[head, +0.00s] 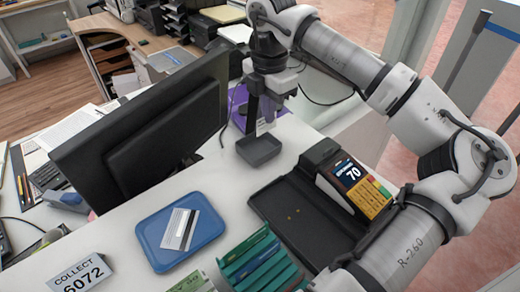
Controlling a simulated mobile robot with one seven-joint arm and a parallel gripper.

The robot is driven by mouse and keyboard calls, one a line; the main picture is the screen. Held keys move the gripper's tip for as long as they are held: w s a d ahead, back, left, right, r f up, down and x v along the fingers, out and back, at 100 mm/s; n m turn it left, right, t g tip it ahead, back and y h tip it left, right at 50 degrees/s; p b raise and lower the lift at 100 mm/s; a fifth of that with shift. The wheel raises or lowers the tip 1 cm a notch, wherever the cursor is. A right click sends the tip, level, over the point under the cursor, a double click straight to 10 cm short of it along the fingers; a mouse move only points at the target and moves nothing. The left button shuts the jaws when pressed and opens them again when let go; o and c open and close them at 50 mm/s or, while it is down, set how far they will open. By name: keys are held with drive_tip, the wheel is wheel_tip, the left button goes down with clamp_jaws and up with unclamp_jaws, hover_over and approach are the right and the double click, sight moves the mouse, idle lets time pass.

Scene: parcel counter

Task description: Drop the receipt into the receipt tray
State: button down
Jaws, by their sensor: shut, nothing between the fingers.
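My gripper (268,100) points down over a small dark grey open tray (258,158) on the white counter, just right of the monitor. A small pale slip (264,127) shows just below the fingers at the tray's back; it may be the receipt, and I cannot tell if it touches the tray. The gripper is shut with nothing held. A blue tray (155,262) lies nearer the front, with a white striped slip (180,229) on it. I cannot tell which slip is the receipt.
A black monitor (140,130) stands left of the gripper. A payment terminal (353,180) stands on a black mat (290,215) to the right. A green slotted rack (260,265) and a "COLLECT 6072" sign (80,278) are at the front. A purple object (238,98) sits behind the gripper.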

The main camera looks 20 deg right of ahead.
drive_tip(key=c, duration=1.7)
unclamp_jaws()
drive_tip(key=shift+r, duration=0.15)
wheel_tip(320, 180, up, 14)
drive_tip(key=p, duration=0.7)
drive_tip(key=shift+f, duration=0.2)
